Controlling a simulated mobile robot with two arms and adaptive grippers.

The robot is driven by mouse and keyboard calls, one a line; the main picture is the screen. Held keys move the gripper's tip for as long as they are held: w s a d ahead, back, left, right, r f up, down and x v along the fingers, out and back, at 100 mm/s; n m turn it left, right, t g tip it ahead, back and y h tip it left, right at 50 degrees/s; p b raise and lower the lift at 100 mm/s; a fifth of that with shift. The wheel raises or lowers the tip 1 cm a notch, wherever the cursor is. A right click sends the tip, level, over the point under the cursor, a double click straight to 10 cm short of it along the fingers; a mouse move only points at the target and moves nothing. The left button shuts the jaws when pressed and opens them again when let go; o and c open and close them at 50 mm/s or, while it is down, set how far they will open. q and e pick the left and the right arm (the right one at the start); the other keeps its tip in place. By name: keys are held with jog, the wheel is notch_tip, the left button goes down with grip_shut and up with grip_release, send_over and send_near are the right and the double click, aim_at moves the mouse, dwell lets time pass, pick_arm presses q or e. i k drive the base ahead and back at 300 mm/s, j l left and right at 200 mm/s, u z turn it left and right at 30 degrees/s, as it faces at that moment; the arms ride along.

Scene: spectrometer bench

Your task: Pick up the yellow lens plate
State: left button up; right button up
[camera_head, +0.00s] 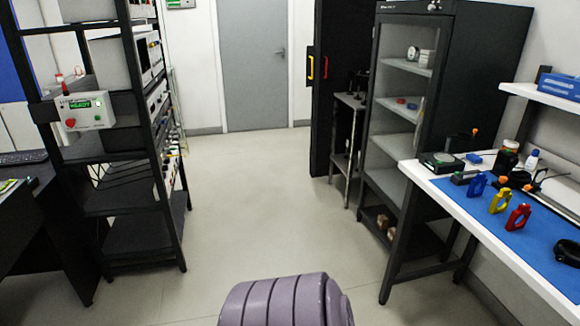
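The yellow lens plate (499,201) stands upright on the blue mat (548,237) of the workbench at the right. A blue lens plate (477,185) stands just behind and left of it. A red lens plate (518,217) stands just in front and right of it. The three are close together but look apart. Neither of my grippers is in view. A ribbed purple-grey part at the bottom middle may belong to my own body.
The white bench edge (497,250) faces the open floor (240,215). A black ring-like object (568,255) lies at the mat's right. Small devices and bottles stand behind the plates. A dark rack (130,150) stands left and a glass-front cabinet (400,105) stands beyond the bench.

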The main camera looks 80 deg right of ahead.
aim_at(500, 202)
jog(key=z, duration=4.1)
